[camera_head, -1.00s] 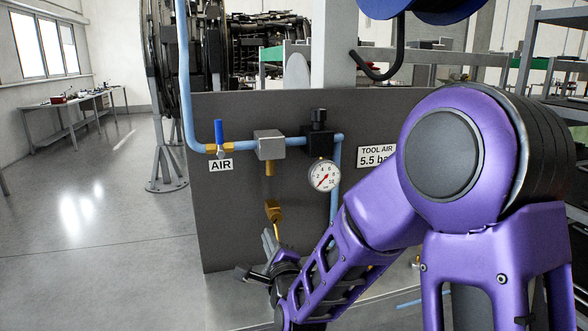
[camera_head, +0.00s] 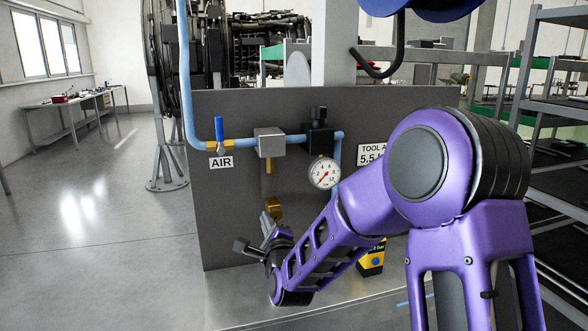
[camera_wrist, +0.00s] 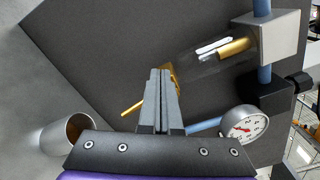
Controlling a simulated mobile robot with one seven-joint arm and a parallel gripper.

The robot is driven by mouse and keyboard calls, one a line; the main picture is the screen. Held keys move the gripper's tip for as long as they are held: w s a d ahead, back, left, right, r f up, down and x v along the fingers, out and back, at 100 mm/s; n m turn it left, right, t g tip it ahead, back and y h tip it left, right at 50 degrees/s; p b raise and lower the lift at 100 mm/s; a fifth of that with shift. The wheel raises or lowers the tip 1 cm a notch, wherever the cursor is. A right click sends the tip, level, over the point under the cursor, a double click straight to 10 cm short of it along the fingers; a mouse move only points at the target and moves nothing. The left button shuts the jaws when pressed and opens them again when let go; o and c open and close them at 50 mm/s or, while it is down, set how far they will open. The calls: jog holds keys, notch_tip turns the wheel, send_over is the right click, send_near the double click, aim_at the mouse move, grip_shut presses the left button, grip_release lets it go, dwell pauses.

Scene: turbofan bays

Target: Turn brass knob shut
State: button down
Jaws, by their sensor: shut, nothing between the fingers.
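The brass knob (camera_head: 275,207) is under the air filter, low on the grey panel. In the wrist view only a small part of the brass knob (camera_wrist: 173,74) shows beside my fingertips, and a thin brass stem (camera_wrist: 132,107) sticks out past them. My gripper (camera_head: 267,217) is shut and empty, with its fingertips right at the knob. In the wrist view the two fingers of my gripper (camera_wrist: 160,73) lie together and hide most of the knob. Whether they touch it I cannot tell.
The filter's clear bowl with a brass core (camera_wrist: 235,46) and the pressure gauge (camera_head: 324,173) are close to my arm. A blue-handled valve (camera_head: 219,132) is at the left, its handle upright. A metal cup (camera_wrist: 75,131) and a yellow-and-black item (camera_head: 371,260) are nearby.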

jog(key=shift+w+d+b, duration=0.15)
jog(key=shift+d+b, duration=0.35)
jog(key=shift+b, duration=0.05)
dwell(0.8)
jog(key=shift+d+r+b, duration=0.35)
jog(key=shift+r+b, duration=0.2)
jog(key=shift+b, duration=0.7)
jog(key=shift+w+d+r+b, duration=0.2)
jog(key=shift+d+b, duration=0.1)
jog(key=shift+b, duration=0.2)
jog(key=shift+r, duration=0.1)
jog(key=shift+s+a+r, duration=0.1)
jog(key=shift+a+r, duration=0.1)
jog(key=b+v, duration=0.1)
jog(key=v, duration=0.5)
jog(key=shift+a+r, duration=0.2)
jog(key=shift+a, duration=0.1)
